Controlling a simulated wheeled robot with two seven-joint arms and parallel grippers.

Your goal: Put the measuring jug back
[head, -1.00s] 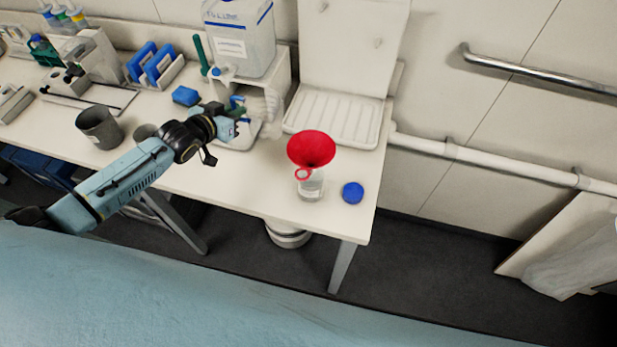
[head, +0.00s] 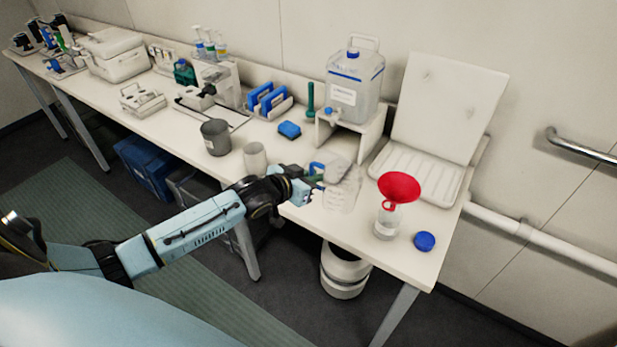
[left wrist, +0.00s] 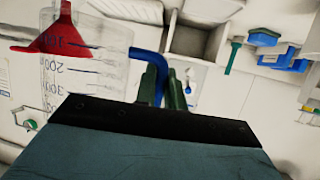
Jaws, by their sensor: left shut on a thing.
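The measuring jug (head: 342,192) is clear, with a blue handle, and sits near the table's front edge in the head view. My left gripper (head: 312,182) is at its left side, shut on the handle. In the left wrist view the jug (left wrist: 88,72) shows dark scale marks, appearing upside down. There the blue handle (left wrist: 148,64) lies between the green fingers of my left gripper (left wrist: 163,88). I cannot tell whether the jug's base touches the table. My right gripper is not in view.
A bottle (head: 386,222) with a red funnel (head: 399,186) stands right of the jug, near a blue cap (head: 425,241). A carboy (head: 355,84) stands on a white stand (head: 366,136) behind. A white drying rack (head: 420,176) is back right. Grey (head: 215,137) and pale (head: 255,158) cups stand left.

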